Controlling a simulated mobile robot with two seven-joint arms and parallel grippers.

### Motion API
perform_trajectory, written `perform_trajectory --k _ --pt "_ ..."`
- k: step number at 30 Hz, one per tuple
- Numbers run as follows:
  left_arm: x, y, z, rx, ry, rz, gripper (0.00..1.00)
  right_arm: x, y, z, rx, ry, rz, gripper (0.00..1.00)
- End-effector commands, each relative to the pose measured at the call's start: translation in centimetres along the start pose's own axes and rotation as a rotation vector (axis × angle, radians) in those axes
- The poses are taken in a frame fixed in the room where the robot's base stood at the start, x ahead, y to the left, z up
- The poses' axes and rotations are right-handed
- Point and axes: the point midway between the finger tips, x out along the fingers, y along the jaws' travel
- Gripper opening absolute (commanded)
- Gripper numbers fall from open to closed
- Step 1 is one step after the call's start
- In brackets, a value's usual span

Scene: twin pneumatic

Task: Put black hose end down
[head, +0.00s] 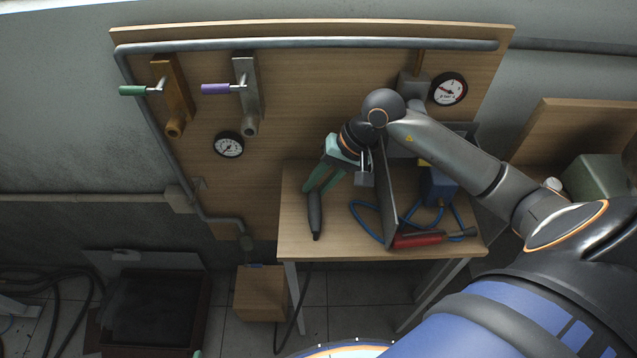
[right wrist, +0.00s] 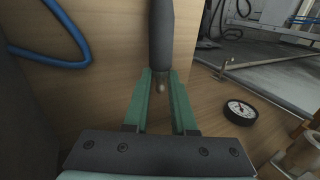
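The black hose end (head: 315,216) has a dark grip and a brass tip. In the head view it shows over the left part of the small wooden table (head: 296,240). I cannot tell whether it touches the top. My right gripper (head: 315,188) has green fingers, one on each side of the hose end near its tip. In the right wrist view the dark grip (right wrist: 161,35) sits between the fingertips (right wrist: 161,76), with no clear gap. A small teal tip at the head view's bottom edge may be my left gripper (head: 197,354); its state does not show.
A grey upright panel (head: 387,200) stands right of the hose end. The board behind carries green and purple valve handles and gauges. The table's front left is clear.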

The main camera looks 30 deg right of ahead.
Motion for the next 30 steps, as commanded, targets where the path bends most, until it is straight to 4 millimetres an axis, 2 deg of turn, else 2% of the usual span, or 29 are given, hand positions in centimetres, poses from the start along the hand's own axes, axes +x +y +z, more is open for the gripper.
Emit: perform_trajectory --k 1,6,14,20,22,23,30 --pt "0.0 0.0 -0.1 0.000 0.002 0.000 0.65 0.0 0.0 0.0 0.000 -0.001 0.001 0.32" --pt "0.0 0.0 -0.1 0.001 0.002 -0.001 0.65 0.0 0.1 0.0 0.001 -0.001 0.003 0.51" --pt "-0.1 -0.1 0.0 0.000 -0.001 -0.002 0.65 0.1 0.3 0.1 0.003 -0.003 0.010 0.52" --pt "-1.2 -0.2 -0.6 -0.001 -0.003 -0.008 0.65 -0.9 -0.3 0.1 0.005 -0.006 0.009 0.52" --pt "-1.9 -0.5 -1.1 -0.002 0.001 -0.016 0.65 -1.5 -0.7 0.1 0.004 -0.005 0.008 0.52" --pt "-1.6 -0.7 -0.5 -0.003 0.002 -0.020 0.65 -2.0 -0.4 -0.1 0.001 0.002 0.009 0.52" --pt "-1.2 -1.2 1.0 -0.005 -0.022 -0.029 0.65 -7.8 -0.3 -0.1 -0.001 0.004 0.008 0.52"
